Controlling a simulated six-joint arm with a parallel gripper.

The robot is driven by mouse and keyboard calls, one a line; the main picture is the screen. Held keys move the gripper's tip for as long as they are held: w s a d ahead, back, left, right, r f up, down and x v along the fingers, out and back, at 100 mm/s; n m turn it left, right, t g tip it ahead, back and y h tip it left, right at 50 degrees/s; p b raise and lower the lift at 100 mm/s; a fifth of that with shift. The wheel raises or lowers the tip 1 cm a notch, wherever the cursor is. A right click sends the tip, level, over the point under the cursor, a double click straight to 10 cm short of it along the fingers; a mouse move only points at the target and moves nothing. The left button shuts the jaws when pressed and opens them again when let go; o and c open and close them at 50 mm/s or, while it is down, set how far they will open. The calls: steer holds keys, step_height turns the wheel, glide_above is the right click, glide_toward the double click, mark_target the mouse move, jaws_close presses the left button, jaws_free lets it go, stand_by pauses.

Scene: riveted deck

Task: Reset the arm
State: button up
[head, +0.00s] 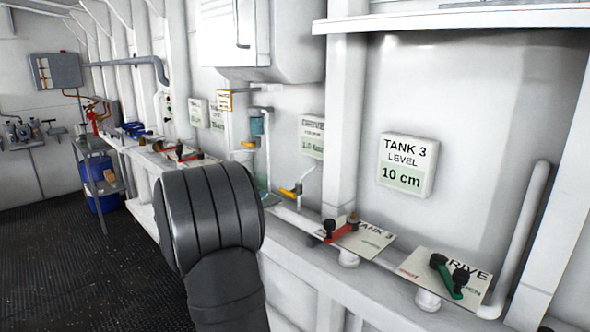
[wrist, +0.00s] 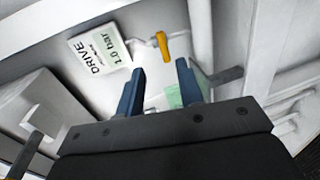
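My gripper (wrist: 160,84) shows in the wrist view as two blue fingers standing apart, with nothing held between them. Beyond the fingers are a white wall, a yellow handle (wrist: 163,45) and a pale green patch (wrist: 182,96) partly hidden by the right finger. In the head view my dark, ribbed arm link fills the lower middle, and the gripper itself cannot be made out there.
A wall ledge carries a red-handled valve (head: 335,231) on the TANK 3 plate and a green-handled valve (head: 447,279) on the DRIVE plate. The TANK 3 level sign (head: 407,165) reads 10 cm. A DRIVE sign (wrist: 98,50) reads 1.0 bar. A blue drum (head: 97,182) stands left; dark floor (head: 75,265) is open.

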mark_target(292, 195)
steer(key=x, duration=1.5)
steer(key=shift+w+d+f, duration=0.2)
steer(key=shift+w+d, duration=0.05)
steer(key=shift+a+r+n, duration=0.2)
steer(key=shift+r+n, duration=0.1)
steer(key=shift+n, duration=0.2)
steer(key=shift+r+n+g+h, duration=0.25)
steer(key=shift+n+g+h, duration=0.15)
steer(key=shift+n, duration=0.8)
